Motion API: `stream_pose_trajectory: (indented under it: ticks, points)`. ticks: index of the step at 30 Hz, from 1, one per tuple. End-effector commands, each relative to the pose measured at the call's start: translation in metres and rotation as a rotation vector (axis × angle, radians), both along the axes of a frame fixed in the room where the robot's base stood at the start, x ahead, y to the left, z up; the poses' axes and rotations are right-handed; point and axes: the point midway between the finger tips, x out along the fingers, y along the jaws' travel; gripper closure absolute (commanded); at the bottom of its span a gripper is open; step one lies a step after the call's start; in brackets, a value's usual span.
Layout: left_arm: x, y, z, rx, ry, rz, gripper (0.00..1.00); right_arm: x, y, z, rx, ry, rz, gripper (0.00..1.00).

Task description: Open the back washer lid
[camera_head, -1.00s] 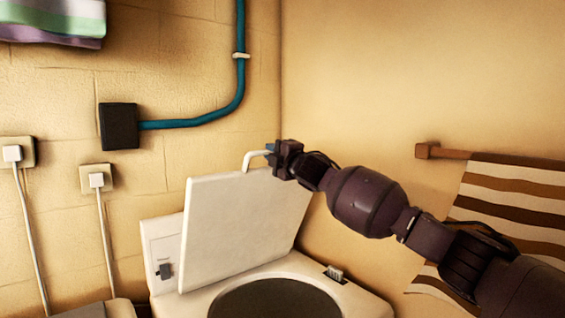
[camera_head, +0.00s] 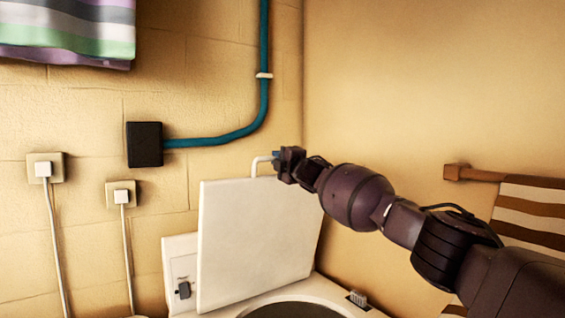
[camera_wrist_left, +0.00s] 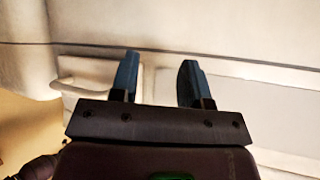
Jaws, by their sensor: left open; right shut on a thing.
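The back washer's white lid (camera_head: 258,240) stands raised, nearly upright, in the head view. Its white bent handle (camera_head: 262,161) is at the top edge. My right gripper (camera_head: 277,160) is shut on this handle, and its fingers hide the handle's right end. Below the lid, part of the washer's white top (camera_head: 325,290) and its dark round opening (camera_head: 292,311) show. My left gripper (camera_wrist_left: 160,78) is open in the left wrist view, with nothing between its blue fingers. Pale panels lie beyond it, with a pale bent handle (camera_wrist_left: 70,86) left of the fingers; I cannot tell which washer these belong to.
Behind the lid are a tiled wall, a blue pipe (camera_head: 264,100), a black box (camera_head: 144,144) and two plugged sockets (camera_head: 45,168) with hanging cords. A striped towel (camera_head: 530,215) hangs from a wooden rail at the right. A striped cloth (camera_head: 70,35) hangs upper left.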

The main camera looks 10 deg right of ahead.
Motion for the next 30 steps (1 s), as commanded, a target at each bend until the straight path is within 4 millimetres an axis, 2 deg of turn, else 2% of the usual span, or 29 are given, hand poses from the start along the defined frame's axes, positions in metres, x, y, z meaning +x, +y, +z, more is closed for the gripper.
stream_pose_trajectory:
  ticks: [19,20,24,30]
  points:
    - [-0.0002,-0.0001,-0.0003,0.0,0.001,0.0,0.57,0.0043,0.0021,0.0022,-0.006,-0.004,0.0,1.0]
    - [-0.0002,-0.0001,-0.0003,0.0,0.001,0.0,0.57,0.0043,0.0021,0.0022,-0.006,-0.004,0.0,0.79]
    - [-0.0002,-0.0001,-0.0003,0.0,0.001,0.0,0.57,0.0042,0.0021,0.002,-0.003,-0.002,-0.001,0.59]
    - [-0.0002,-0.0001,-0.0003,0.0,0.001,0.0,0.57,0.0042,0.0023,0.0016,-0.002,-0.001,0.0,0.59]
